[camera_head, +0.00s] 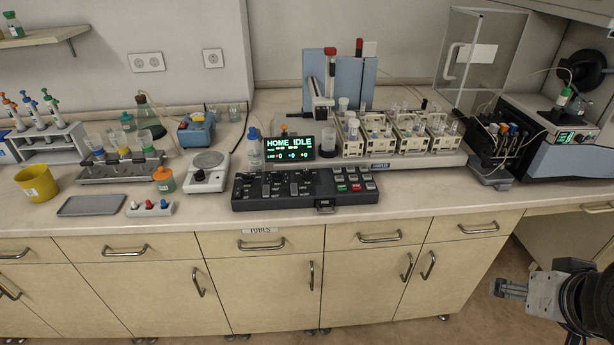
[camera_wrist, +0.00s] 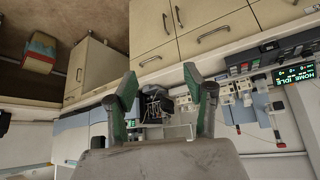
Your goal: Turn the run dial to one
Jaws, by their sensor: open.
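A black control panel (camera_head: 305,205) lies near the counter's front edge, with small dark knobs on its left part and white, red and green buttons on its right. I cannot tell which knob is the run dial, nor read its setting. My gripper (camera_head: 510,288) is at the lower right, in front of the cabinets and well away from the panel. In the wrist view its two green-padded fingers (camera_wrist: 160,80) are apart with nothing between them.
An autosampler with racks of vials (camera_head: 390,165) stands behind the panel. A white balance (camera_head: 207,172) and a knob strip (camera_head: 150,209) are to its left. A spectrometer (camera_head: 560,145) is at the right. Cabinets with protruding handles (camera_head: 380,238) run below the counter; open floor lies before them.

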